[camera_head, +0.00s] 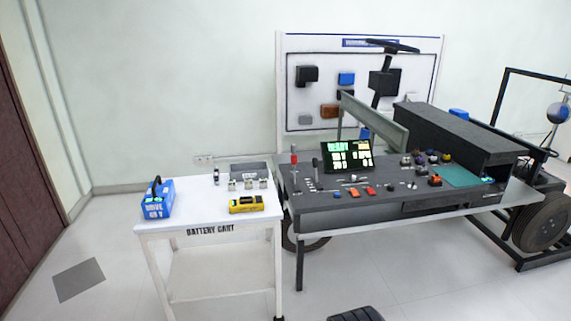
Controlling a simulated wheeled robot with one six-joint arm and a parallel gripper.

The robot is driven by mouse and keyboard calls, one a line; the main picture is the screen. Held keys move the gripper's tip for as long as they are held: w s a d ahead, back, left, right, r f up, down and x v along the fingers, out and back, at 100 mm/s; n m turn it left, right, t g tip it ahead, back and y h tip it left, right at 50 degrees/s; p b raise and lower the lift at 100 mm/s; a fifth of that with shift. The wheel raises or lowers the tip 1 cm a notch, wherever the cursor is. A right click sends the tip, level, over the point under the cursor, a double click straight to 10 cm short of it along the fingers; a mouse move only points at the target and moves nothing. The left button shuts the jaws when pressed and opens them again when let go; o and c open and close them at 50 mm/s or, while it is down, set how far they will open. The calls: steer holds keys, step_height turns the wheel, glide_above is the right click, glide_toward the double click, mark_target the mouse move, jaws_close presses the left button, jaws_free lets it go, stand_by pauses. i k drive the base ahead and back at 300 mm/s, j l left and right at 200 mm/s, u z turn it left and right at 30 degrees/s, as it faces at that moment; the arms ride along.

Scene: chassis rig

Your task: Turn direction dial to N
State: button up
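The dark grey console (335,205) stands at the centre right and carries many small controls. The direction dial cannot be told for sure among them. One candidate is a small dark knob with an orange part (435,180) on the right side of the panel. Another is a small light knob (352,179) in front of the lit display. Letters and pointer positions are too small to read. My gripper is not in view.
A lit display (347,157) and an upright lever (315,167) stand on the console. A steering wheel (392,46) rises behind. The white battery cart (215,222) at left holds a blue battery (158,200) and a yellow meter (246,204). Floor in front is mostly clear.

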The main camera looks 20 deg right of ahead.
mark_target(390, 187)
steer(key=z, duration=1.4)
